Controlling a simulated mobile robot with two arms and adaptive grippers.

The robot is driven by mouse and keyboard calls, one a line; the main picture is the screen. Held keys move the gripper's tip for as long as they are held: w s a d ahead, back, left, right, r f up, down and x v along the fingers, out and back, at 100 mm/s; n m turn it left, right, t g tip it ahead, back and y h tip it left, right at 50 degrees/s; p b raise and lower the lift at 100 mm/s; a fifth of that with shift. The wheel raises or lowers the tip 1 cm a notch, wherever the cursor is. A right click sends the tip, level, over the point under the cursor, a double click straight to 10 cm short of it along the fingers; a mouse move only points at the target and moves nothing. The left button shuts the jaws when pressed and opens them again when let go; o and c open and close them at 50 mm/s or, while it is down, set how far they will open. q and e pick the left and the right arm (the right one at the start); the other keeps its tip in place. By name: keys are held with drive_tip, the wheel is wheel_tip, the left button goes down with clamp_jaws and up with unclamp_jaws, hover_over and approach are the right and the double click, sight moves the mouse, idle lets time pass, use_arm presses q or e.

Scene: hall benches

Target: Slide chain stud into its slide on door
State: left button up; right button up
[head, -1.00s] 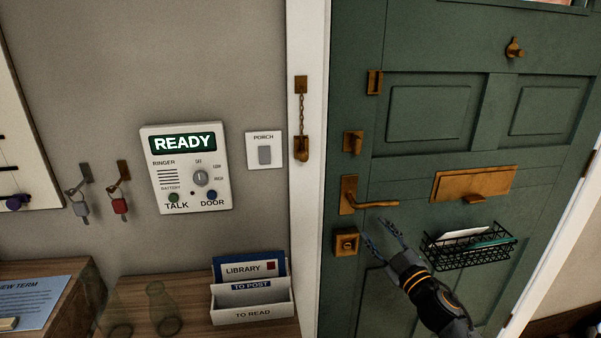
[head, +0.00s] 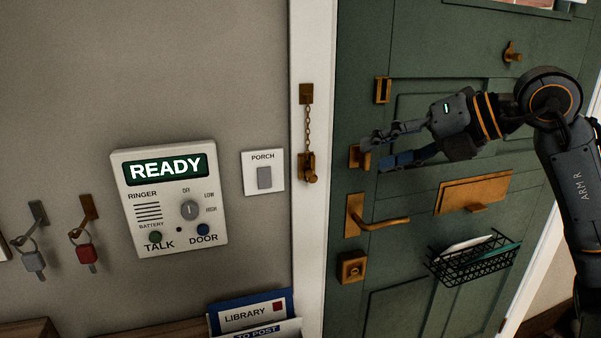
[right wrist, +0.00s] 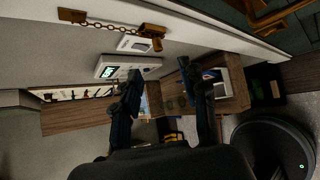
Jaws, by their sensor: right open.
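The brass chain (head: 308,124) hangs from a plate on the white door frame. Its stud (head: 309,170) is at the lower end, seemingly in a brass holder on the frame. The stud also shows at the upper middle of the right wrist view (right wrist: 152,37). The slide (head: 382,90) is a small upright brass bracket on the green door's left edge, above the latch knob. My right gripper (head: 374,152) is open and empty, pointing left in front of the latch knob, to the right of the stud and below the slide. It partly hides the knob. My left gripper is out of view.
A brass door handle (head: 373,216), a lock, a letter flap (head: 474,192) and a wire basket (head: 472,262) are on the door. A white intercom (head: 168,198) and porch switch (head: 263,173) are on the wall left of the frame.

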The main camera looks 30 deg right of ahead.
drive_tip(key=p, duration=0.2)
approach(314, 173)
drive_tip(key=w+f, duration=0.2)
drive_tip(key=p+x, duration=0.2)
drive_tip(key=x, duration=0.1)
drive_tip(key=r+p+x, duration=0.1)
drive_tip(key=p+x, duration=0.1)
drive_tip(key=shift+w+a, duration=0.1)
drive_tip(key=shift+a, duration=0.25)
drive_tip(key=shift+w+a+f, duration=0.1)
drive_tip(key=shift+w+f, duration=0.25)
drive_tip(key=shift+f, duration=0.05)
clamp_jaws()
